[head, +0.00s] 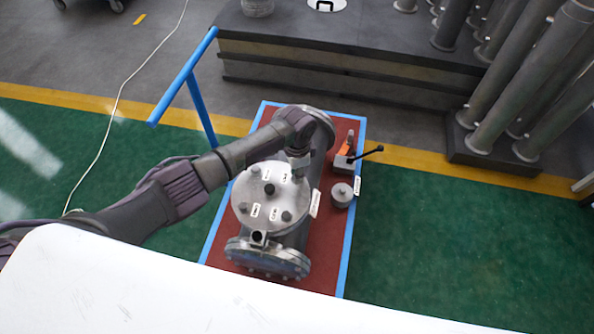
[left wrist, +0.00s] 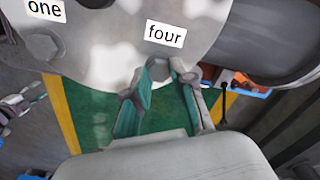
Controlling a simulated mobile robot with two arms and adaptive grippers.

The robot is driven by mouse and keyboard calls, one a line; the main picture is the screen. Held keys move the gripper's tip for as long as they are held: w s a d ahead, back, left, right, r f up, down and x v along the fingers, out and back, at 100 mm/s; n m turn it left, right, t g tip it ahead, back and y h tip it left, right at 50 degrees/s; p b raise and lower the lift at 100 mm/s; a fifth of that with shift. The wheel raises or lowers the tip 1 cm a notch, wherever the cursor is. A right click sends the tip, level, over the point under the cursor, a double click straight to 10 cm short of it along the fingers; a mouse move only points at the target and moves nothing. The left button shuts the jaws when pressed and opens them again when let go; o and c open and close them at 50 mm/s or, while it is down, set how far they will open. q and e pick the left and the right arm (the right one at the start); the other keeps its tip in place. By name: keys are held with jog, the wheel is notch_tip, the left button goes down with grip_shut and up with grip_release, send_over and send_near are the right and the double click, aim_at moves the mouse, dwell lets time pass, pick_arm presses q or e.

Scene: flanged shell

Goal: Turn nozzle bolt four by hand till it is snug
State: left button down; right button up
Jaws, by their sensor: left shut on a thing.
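The shell's round grey nozzle cover (head: 286,196) carries several bolts and small white labels, too small to read in the head view. My left gripper (head: 300,168) reaches down to the cover's upper right rim. In the left wrist view, the cover (left wrist: 110,62) shows the labels "one" (left wrist: 46,9) and "four" (left wrist: 165,35). Nozzle bolt four (left wrist: 159,66) sits at the cover's edge just below its label. The left gripper (left wrist: 164,73) is shut on it, with a finger on each side; the contact is partly hidden.
The shell stands on a red cart bed (head: 328,235) with a blue rim and a blue push handle (head: 185,76). A small labelled grey cylinder (head: 342,195) and a black-handled tool (head: 345,163) stand to its right. Grey pipes (head: 520,90) stand at the far right.

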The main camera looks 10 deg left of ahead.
pick_arm(q)
jog(key=shift+w+r, duration=0.2)
jog(key=c, duration=1.4)
grip_release()
jog(key=o, duration=0.4)
jog(key=shift+s, duration=0.15)
jog(key=shift+o, duration=0.2)
jog(key=shift+f, duration=0.1)
notch_tip(320, 180, up, 12)
